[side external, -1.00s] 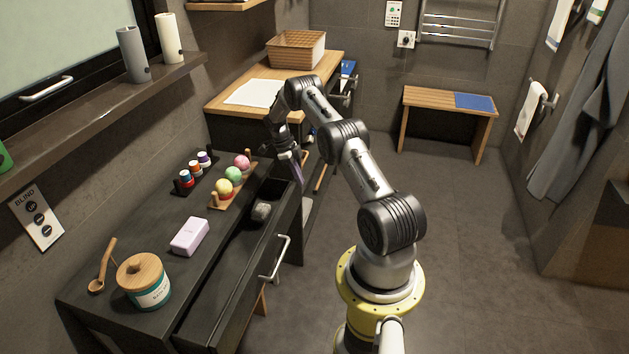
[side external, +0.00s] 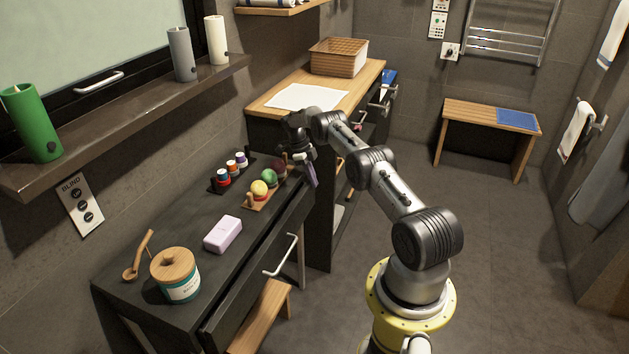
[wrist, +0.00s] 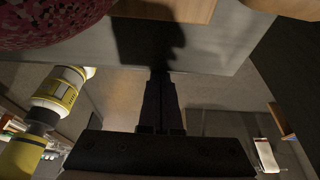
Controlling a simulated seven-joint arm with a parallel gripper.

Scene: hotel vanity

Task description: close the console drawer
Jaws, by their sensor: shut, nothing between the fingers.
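The dark console (side external: 190,262) stands against the left wall. Its drawer (side external: 246,278) is almost fully in, with a narrow dark gap along the console's edge. The drawer's bar handle (side external: 283,257) faces the floor side. My gripper (side external: 312,183) is shut and empty, pointing down at the drawer's far end, beside the bath balls. Its closed fingers also show in the wrist view (wrist: 160,98). I cannot tell whether they touch the drawer. The drawer's inside is hidden.
On the console are a soap bar (side external: 222,234), a lidded jar (side external: 177,275), a wooden scoop (side external: 138,257), a rack of small bottles (side external: 229,172) and a tray of balls (side external: 252,204). A wooden stool (side external: 262,310) is below.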

